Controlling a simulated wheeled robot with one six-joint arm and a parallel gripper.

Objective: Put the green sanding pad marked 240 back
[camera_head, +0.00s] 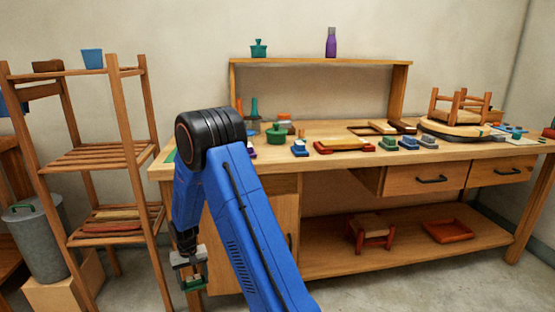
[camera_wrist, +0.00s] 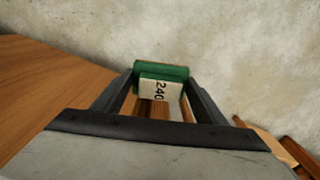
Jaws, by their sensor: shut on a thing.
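My gripper (camera_head: 190,271) hangs low at the left front of the workbench, in front of its left end. It is shut on the green sanding pad (camera_head: 193,284). In the wrist view the pad (camera_wrist: 160,70) sits between the two fingers, with a pale label reading 240 facing the camera. On the workbench top (camera_head: 330,129) are several similar small blocks, including a blue one (camera_head: 300,148) and a green one (camera_head: 390,144). Their markings are too small to read.
A wooden shelf rack (camera_head: 100,158) stands left of my arm. The bench has a raised back shelf (camera_head: 320,62) and a lower shelf (camera_head: 400,248) with a small stool (camera_head: 371,232) and a red tray (camera_head: 447,231).

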